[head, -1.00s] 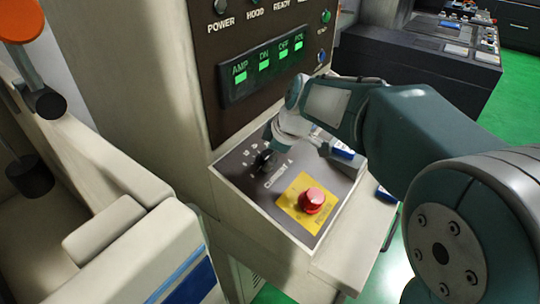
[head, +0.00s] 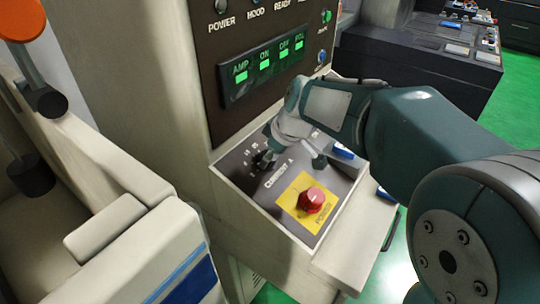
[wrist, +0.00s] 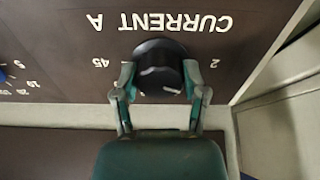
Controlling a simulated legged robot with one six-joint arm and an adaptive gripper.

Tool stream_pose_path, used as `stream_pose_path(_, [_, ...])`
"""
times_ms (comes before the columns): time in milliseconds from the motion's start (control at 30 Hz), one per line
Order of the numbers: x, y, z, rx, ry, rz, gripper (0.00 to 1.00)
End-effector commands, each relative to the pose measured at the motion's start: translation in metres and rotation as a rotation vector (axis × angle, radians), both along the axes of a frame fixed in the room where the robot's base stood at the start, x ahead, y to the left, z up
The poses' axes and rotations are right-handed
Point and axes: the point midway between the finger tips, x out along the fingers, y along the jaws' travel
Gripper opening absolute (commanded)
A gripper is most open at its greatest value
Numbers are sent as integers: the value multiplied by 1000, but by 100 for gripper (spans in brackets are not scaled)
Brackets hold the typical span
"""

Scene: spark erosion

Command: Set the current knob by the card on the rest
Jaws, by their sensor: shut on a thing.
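The black current knob (wrist: 160,58) sits under the upside-down "CURRENT A" label in the wrist view, with "45" to its left and "2" to its right. It has light marks on its face. My gripper (wrist: 158,78) is shut on it, one finger on each side. In the head view the knob (head: 263,159) is partly covered by my gripper (head: 269,150) on the dark sloping panel. No card can be read.
A red mushroom button (head: 311,200) on a yellow plate (head: 323,217) is close to the knob. A lit green display (head: 265,65) is above the panel. A pale side shelf (head: 355,245) stands at the right, and a dark console (head: 425,62) stands behind.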

Motion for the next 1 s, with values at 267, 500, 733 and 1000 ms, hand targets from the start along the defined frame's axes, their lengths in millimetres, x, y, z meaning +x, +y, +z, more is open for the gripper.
stream_pose_path(267, [-1,1,-1,44,77,-245,9])
stream_pose_path(500, [-1,1,-1,83,144,-459,9])
stream_pose_path(733, [-1,1,-1,120,209,-665,9])
stream_pose_path(1000, [-2,2,-1,163,285,-905,9])
